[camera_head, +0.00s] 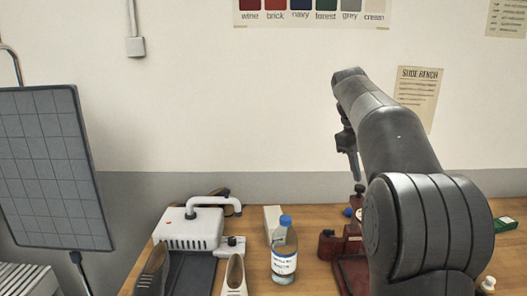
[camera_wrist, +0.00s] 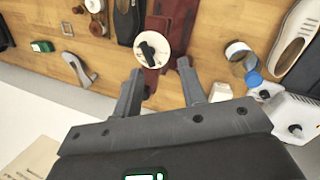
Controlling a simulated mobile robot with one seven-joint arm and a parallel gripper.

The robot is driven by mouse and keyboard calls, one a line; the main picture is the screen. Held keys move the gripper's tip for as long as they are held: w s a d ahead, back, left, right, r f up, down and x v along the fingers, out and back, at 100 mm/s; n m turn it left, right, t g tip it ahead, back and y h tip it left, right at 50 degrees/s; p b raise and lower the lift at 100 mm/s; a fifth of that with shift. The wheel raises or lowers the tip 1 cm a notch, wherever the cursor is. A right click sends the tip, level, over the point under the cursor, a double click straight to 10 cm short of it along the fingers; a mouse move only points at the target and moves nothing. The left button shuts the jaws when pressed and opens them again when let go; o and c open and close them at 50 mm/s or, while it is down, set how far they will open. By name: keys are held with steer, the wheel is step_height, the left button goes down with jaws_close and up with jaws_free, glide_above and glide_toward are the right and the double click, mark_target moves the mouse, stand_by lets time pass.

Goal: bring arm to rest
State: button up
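My gripper (camera_wrist: 160,80) shows in the wrist view with its two fingers spread wide apart and nothing between them. It is above the wooden bench (camera_wrist: 110,55), near a dark red stand (camera_wrist: 165,25) with a round white disc and black knob (camera_wrist: 151,49). In the head view my arm rises at the right over the bench (camera_head: 335,213), and the gripper (camera_head: 357,180) is partly hidden behind the arm, pointing down.
The red stand (camera_head: 350,240) is beside my arm. A dark grid panel (camera_head: 45,165) stands far left. The air before the wall is clear.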

steer(key=s+a+f+m+t+y, duration=0.1)
steer(key=s+f, duration=0.4)
steer(key=s, duration=0.5)
steer(key=s+a+f+m+t+y, duration=0.1)
steer(key=s+a+f, duration=0.4)
steer(key=s, duration=0.5)
steer(key=s+a+f+m+t+y, duration=0.1)
steer(key=s+a+f+t, duration=0.3)
steer(key=s, duration=0.6)
step_height(320, 180, down, 2)
steer(key=shift+s+a+f+m, duration=0.1)
steer(key=shift+s+a+m, duration=0.2)
steer(key=shift+m, duration=0.5)
